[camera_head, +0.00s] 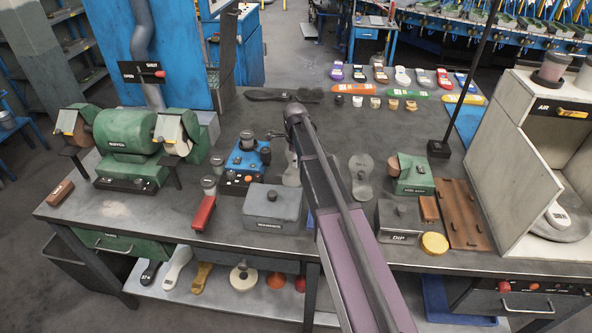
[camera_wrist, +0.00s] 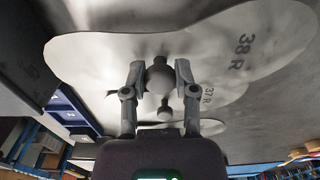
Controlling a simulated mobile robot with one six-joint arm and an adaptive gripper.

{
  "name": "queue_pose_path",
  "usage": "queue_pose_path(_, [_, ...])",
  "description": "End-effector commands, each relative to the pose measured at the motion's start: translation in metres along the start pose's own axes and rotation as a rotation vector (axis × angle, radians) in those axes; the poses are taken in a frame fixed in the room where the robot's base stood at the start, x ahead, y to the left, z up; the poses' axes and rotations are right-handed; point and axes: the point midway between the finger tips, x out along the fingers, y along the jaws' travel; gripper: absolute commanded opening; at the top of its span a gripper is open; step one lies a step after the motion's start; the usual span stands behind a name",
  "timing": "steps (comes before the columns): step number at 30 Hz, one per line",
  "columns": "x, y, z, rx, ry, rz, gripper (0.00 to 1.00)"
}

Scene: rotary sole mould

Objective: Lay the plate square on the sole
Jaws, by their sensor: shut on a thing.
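In the wrist view, my gripper (camera_wrist: 159,85) is shut on the round knob of a grey, sole-shaped plate (camera_wrist: 95,50) marked 38 R. The plate spreads broadly across the top of the picture. A second sole-shaped plate (camera_wrist: 226,92), marked 37 R and with its own knob, shows beyond it. In the head view, my arm hides the gripper. A pale sole-shaped piece (camera_head: 291,176) shows partly beside the arm, and a grey plate with a knob (camera_head: 361,190) lies on the bench to the right. I cannot tell which surface is the sole, or whether the held plate touches anything.
On the bench (camera_head: 335,250) stand a blue device (camera_head: 246,160), a grey box (camera_head: 273,207), a DIP box (camera_head: 403,220), a green box (camera_head: 414,176) and a green grinder (camera_head: 125,135). A pale cabinet (camera_head: 520,150) is at right. Some bench shows bare near the middle back.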

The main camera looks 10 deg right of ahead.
Motion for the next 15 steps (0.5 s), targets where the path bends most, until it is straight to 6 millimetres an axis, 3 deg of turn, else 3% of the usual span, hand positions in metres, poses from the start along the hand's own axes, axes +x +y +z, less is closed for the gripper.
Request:
queue_pose_path(8, [0.002,0.0,-0.001,0.001,0.0,0.0,0.0])
queue_pose_path(15, [0.018,0.0,-0.001,0.001,0.0,0.0,0.0])
